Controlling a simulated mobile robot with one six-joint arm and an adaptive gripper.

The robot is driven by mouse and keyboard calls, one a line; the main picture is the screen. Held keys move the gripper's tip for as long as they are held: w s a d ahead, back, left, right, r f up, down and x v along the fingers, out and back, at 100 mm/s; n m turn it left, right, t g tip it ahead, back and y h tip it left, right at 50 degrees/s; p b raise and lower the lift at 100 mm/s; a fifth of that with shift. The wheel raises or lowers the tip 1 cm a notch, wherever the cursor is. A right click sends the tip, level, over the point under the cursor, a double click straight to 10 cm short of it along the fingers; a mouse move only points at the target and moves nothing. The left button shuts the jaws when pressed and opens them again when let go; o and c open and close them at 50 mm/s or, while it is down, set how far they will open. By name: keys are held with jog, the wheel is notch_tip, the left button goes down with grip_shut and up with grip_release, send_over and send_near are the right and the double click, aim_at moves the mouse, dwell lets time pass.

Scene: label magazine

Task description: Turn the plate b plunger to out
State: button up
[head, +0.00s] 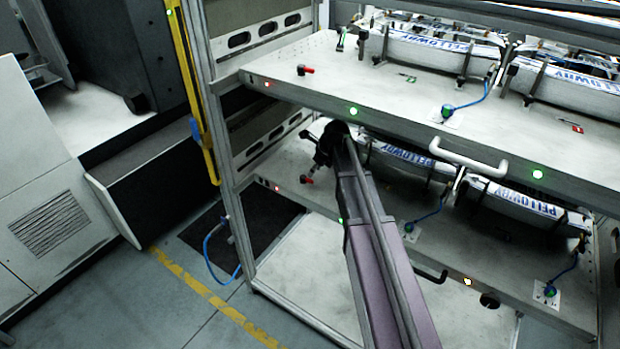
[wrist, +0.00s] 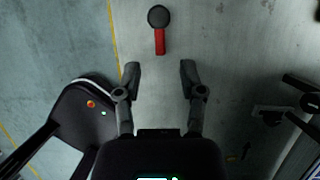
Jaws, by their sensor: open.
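My gripper (wrist: 160,75) is open and empty in the wrist view, its two fingers apart. A plunger with a round black knob and a red lever (wrist: 159,32) lies just beyond the fingertips, between their lines and apart from both. In the head view my gripper (head: 319,156) is over the left end of the lower plate (head: 285,163), close above a red-and-black plunger (head: 307,179). A second red-and-black plunger (head: 305,70) stands on the upper plate (head: 310,58). Any plate letters are too small to read.
The upper plate overhangs the lower one, where my arm reaches in. Label units marked PELLOWDY (head: 425,47) stand farther right on the upper plate. A white handle (head: 467,158) juts from its front edge. A yellow post (head: 193,90) stands left of the rack.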

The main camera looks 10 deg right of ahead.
aim_at(309, 179)
jog(key=shift+w+a+f+b, duration=0.2)
jog(key=shift+f+b, duration=0.4)
jog(key=shift+b+x, duration=1.7)
jog(key=shift+x, duration=0.2)
grip_shut()
